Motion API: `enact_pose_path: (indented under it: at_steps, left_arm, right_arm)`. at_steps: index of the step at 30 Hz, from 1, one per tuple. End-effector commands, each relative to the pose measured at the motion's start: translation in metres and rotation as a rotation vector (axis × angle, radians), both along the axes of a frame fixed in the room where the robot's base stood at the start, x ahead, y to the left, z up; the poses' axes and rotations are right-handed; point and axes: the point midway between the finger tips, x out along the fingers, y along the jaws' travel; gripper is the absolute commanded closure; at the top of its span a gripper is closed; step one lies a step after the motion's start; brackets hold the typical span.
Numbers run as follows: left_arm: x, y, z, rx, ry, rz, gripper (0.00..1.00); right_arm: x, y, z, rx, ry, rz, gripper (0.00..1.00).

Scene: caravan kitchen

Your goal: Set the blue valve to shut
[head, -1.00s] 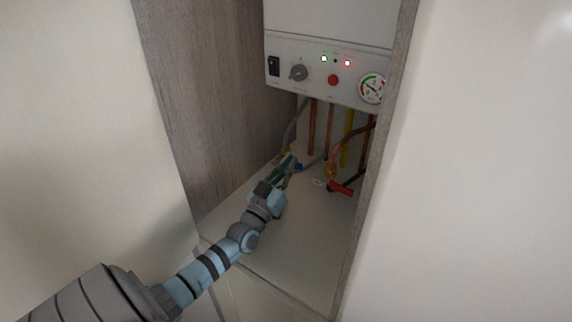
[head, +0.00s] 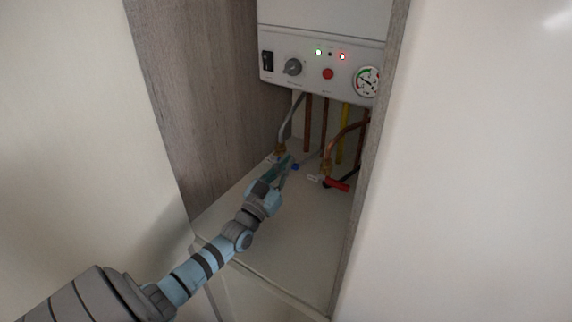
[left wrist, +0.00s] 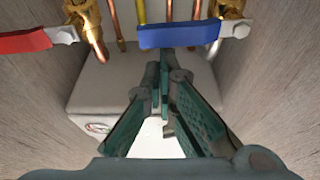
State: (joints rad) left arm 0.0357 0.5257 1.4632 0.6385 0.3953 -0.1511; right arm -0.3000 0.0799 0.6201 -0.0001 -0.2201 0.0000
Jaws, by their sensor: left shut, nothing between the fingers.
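The blue valve lever (left wrist: 180,34) lies crosswise in the left wrist view, running left from a silver nut beside its brass body (left wrist: 229,8). In the head view only a small blue piece (head: 295,167) of it shows to the right of my fingers. My left gripper (left wrist: 160,62) is shut and empty, its fingertips close to the middle of the lever. I cannot tell whether they touch it. In the head view my left gripper (head: 287,162) partly covers the blue valve. My right gripper is not in view.
A red lever (head: 337,184) on another brass valve is to the right. Copper and yellow pipes (head: 325,125) rise to the boiler (head: 318,68) above. Wood-grain walls (head: 205,100) close in the cabinet on both sides. The cabinet floor (head: 290,235) in front is clear.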

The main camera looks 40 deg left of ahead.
Motion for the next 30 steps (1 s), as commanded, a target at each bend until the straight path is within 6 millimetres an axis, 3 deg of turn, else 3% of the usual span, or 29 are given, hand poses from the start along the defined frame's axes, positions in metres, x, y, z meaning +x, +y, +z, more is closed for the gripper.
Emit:
enact_pose_path:
  at_steps: [8, 12, 18, 22, 30]
  left_arm:
    - [0.001, -0.003, 0.048, 0.000, 0.002, -0.008, 1.00]
    - [-0.039, -0.008, 0.028, 0.001, 0.007, -0.010, 1.00]
    - [-0.079, -0.013, 0.011, 0.000, 0.003, -0.009, 1.00]
    - [-0.089, -0.014, 0.006, 0.001, 0.000, -0.008, 1.00]
    - [-0.091, -0.014, 0.004, 0.002, 0.000, -0.008, 1.00]
  right_arm:
    - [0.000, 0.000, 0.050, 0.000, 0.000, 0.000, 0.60]
    - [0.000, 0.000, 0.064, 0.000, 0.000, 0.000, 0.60]
    - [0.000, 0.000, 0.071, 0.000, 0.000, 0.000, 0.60]
    - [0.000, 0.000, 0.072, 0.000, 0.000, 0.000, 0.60]
    - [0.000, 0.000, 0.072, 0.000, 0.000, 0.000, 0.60]
